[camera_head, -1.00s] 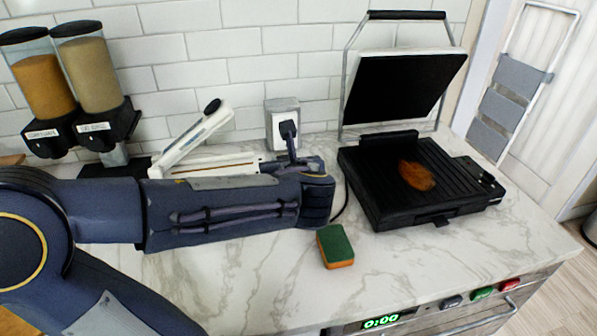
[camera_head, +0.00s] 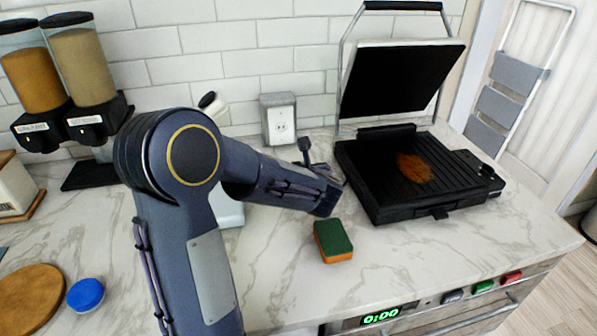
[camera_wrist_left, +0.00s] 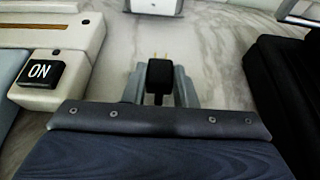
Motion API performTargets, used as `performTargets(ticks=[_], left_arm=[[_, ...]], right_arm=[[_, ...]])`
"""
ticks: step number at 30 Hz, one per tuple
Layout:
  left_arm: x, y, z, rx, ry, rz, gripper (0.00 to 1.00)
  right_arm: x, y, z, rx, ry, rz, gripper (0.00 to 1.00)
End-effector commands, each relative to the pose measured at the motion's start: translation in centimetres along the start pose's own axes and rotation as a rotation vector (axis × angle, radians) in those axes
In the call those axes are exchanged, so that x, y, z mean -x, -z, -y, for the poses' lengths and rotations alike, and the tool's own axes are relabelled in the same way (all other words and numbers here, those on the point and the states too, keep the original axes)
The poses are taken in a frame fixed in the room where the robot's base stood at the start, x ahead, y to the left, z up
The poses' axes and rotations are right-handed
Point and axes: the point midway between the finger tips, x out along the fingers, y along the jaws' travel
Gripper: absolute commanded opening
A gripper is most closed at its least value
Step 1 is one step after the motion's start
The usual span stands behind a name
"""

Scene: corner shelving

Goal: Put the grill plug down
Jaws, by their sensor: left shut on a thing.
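The grill plug (camera_head: 304,146) is a small black plug, held off the wall in front of the outlet (camera_head: 281,118), whose socket face shows bare. In the left wrist view the plug (camera_wrist_left: 159,76) sits between the grey fingers of my left gripper (camera_wrist_left: 159,84), its metal prongs pointing away toward the wall. In the head view my left gripper (camera_head: 307,164) is shut on it above the counter, partly hidden by my own arm. The black grill (camera_head: 410,172) stands open to the right, with a brown piece of food on its plate. My right gripper is not in view.
A green and orange sponge (camera_head: 333,241) lies on the counter in front of the gripper. A white appliance with an ON button (camera_wrist_left: 42,75) is at left. Two dispensers (camera_head: 85,75), a blue lid (camera_head: 86,294) and a round board (camera_head: 28,299) stand further left. Marble around the sponge is clear.

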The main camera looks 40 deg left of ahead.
Motion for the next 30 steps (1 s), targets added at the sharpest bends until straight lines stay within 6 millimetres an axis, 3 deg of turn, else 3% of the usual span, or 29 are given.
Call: performTargets(ticks=[19, 20, 24, 30], left_arm=[[-0.5, 1.2, 0.0, 0.001, 0.000, 0.002, 0.00], [-0.5, 1.1, 0.0, 0.001, 0.000, 0.001, 0.27], [-0.4, 1.0, 0.0, 0.001, 0.000, 0.001, 0.46], [-0.4, 1.0, 0.0, 0.001, 0.000, 0.001, 0.47]], right_arm=[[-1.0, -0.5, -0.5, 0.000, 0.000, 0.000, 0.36], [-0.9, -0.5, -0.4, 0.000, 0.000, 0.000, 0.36], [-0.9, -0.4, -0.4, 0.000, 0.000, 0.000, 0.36], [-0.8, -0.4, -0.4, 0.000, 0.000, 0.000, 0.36]])
